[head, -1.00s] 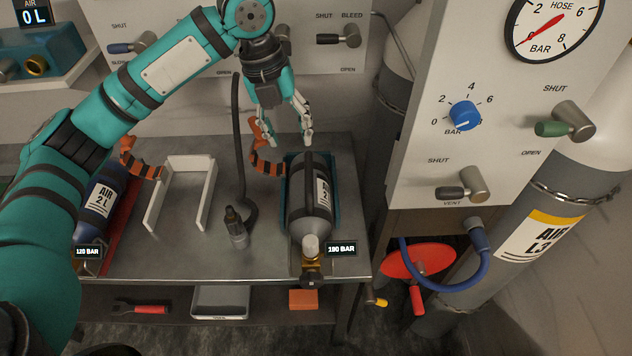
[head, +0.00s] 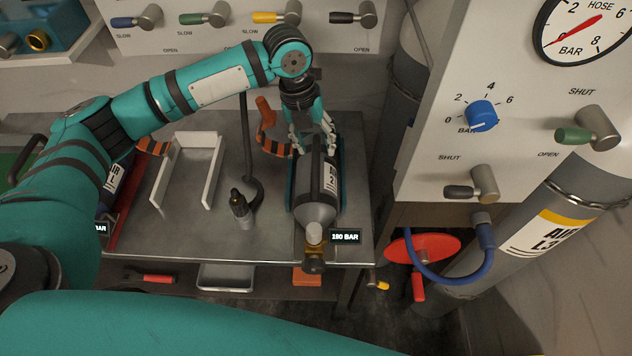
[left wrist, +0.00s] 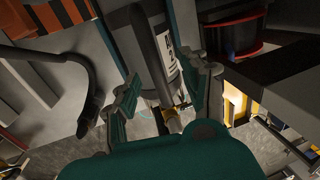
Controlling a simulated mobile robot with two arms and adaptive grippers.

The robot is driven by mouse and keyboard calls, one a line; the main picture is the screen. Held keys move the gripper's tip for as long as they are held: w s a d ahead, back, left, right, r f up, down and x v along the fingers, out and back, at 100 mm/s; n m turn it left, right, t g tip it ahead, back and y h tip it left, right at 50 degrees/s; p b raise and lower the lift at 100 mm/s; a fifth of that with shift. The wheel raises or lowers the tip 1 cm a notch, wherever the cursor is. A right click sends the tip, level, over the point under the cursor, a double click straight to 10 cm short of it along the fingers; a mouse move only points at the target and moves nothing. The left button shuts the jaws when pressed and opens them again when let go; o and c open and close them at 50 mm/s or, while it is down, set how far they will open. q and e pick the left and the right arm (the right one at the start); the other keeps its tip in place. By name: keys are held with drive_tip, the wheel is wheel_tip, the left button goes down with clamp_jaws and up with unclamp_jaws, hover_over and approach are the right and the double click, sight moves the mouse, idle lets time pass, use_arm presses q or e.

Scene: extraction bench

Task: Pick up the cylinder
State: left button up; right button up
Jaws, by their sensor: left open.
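The grey cylinder (head: 315,200) with a dark band and a white label lies in a teal cradle (head: 341,165) at the right end of the metal bench. Its brass valve end points toward the front edge, beside a tag (head: 345,237) reading 180 BAR. My left gripper (head: 313,148) is open above the rear part of the cylinder. In the left wrist view the open fingers (left wrist: 165,95) stand on either side of the cylinder (left wrist: 150,50); I cannot tell whether they touch it. A second, blue cylinder (head: 117,180) at the left is partly hidden by my left arm. My right gripper is not seen.
A white U-shaped bracket (head: 183,168) and a dark hose with a metal fitting (head: 241,206) stand left of the grey cylinder. A valve panel (head: 440,110) rises at the right.

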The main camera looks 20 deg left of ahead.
sight(315, 158)
use_arm(q)
drive_tip(key=shift+f, duration=0.2)
drive_tip(key=f, duration=0.1)
drive_tip(key=f+p, duration=0.1)
drive_tip(key=f, duration=0.2)
drive_tip(key=shift+s+d+f+p, duration=0.2)
drive_tip(key=shift+s+p, duration=0.15)
drive_tip(key=shift+p, duration=0.05)
drive_tip(key=shift+d+f, duration=0.1)
drive_tip(key=shift+f, duration=0.2)
clamp_jaws()
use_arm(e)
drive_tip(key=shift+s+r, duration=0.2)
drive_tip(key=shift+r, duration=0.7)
use_arm(q)
drive_tip(key=shift+w, duration=0.2)
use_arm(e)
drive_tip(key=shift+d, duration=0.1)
